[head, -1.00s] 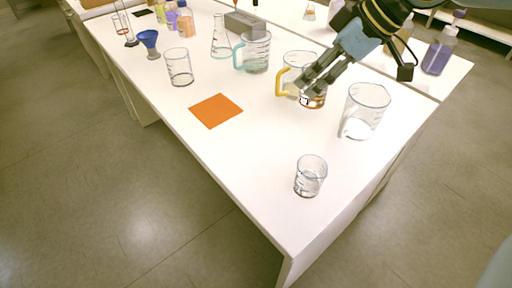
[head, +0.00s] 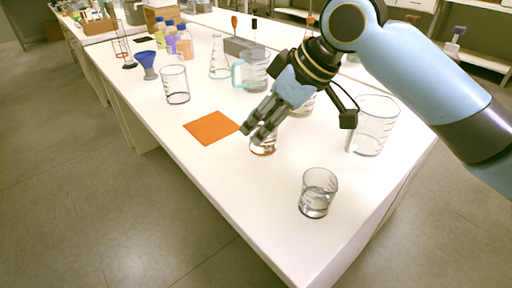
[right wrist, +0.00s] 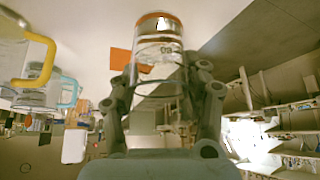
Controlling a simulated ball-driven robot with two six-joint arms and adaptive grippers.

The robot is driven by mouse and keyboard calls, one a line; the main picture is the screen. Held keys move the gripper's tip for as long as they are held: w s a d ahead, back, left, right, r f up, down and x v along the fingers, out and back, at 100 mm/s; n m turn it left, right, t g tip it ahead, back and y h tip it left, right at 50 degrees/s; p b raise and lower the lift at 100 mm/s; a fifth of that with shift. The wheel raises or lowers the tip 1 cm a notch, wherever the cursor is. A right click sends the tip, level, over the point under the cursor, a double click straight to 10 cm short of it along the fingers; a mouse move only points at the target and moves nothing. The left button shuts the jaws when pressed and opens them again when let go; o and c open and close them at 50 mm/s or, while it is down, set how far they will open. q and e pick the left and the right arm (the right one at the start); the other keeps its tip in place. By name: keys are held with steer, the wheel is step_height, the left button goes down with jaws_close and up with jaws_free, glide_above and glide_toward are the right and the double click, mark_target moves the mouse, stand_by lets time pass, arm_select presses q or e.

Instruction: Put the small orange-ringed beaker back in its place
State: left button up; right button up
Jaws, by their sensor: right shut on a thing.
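The small orange-ringed beaker (head: 264,147) is clear glass with an orange band at its base. My right gripper (head: 254,132) is shut on it, and the fingers hide its upper part in the head view. The beaker is just right of the orange square mat (head: 211,128); I cannot tell how far above the table it is. In the right wrist view the beaker (right wrist: 160,52) sits between the two fingers (right wrist: 160,95), and the orange mat (right wrist: 120,60) shows beside it. My left gripper is not in view.
A small beaker (head: 317,193) stands near the front edge, a large clear one (head: 373,126) at right. Behind stand a teal-handled beaker (head: 252,71) and a yellow-handled one (right wrist: 39,60). Another beaker (head: 175,85) stands left of them. The orange mat is empty.

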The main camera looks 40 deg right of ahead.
steer(key=shift+w+a+f, duration=0.25)
steer(key=shift+a+f, duration=0.1)
steer(key=shift+a, duration=0.25)
steer(key=shift+f, duration=0.15)
step_height(320, 180, down, 4)
steer(key=shift+r+b, duration=0.1)
steer(key=shift+b, duration=0.7)
steer(key=o, duration=1.3)
steer(key=p+v, duration=0.4)
steer(key=v, duration=0.8)
steer(key=shift+p, duration=0.4)
